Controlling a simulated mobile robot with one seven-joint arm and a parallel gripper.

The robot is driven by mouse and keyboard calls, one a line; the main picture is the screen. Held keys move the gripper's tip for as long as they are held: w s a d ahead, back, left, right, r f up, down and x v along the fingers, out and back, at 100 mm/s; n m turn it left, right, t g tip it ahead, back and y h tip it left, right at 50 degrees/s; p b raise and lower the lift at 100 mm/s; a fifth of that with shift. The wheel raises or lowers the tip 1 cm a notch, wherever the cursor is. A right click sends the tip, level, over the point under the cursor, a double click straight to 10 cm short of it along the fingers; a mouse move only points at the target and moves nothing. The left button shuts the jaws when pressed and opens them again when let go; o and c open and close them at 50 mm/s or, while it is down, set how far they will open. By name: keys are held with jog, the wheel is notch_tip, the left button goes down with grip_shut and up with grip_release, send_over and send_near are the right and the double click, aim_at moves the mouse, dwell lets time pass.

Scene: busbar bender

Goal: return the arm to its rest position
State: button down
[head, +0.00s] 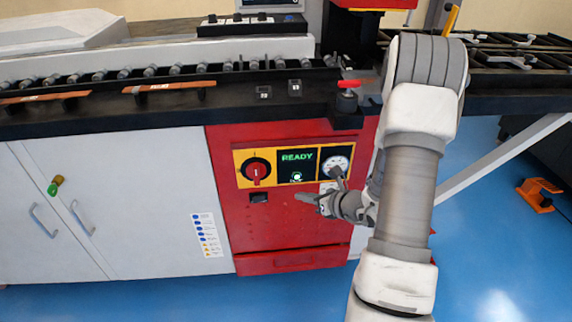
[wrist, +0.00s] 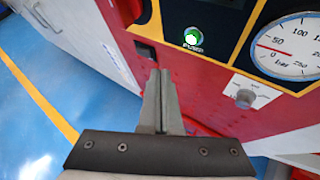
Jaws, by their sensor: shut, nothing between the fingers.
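My gripper (head: 302,196) is shut and empty in front of the red machine panel (head: 270,222), left of my white and grey arm in the head view. In the wrist view the closed fingers (wrist: 158,80) point at the panel below a lit green button (wrist: 193,37). A gap between the fingertips and the panel cannot be judged exactly. The arm is stretched forward and bent down beside the panel. The display (head: 297,158) reads READY, and a red rotary switch (head: 257,171) sits to its left.
A pressure gauge (head: 336,164) and a small knob (wrist: 245,97) are close to the gripper. White cabinets (head: 110,215) are at left. Blue floor (head: 490,240) is open at right, with an orange pedal (head: 536,199).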

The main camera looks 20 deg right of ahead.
jog(key=shift+r, duration=0.1)
jog(key=s+a+r+n+g+y, duration=0.3)
jog(key=a+r+n+g+y, duration=0.1)
jog(key=a+r+n, duration=0.85)
jog(key=s+a+r+n+g+h, duration=0.2)
jog(key=s+a+r+n+g, duration=0.35)
jog(key=s+n, duration=0.55)
jog(key=s+d+r+n+t+h, duration=0.35)
jog(key=s+r+n+h, duration=0.35)
jog(key=s+n, duration=0.3)
notch_tip(320, 180, up, 19)
jog(key=w+p, duration=0.1)
jog(key=p, duration=1.8)
jog(key=shift+n, duration=0.45)
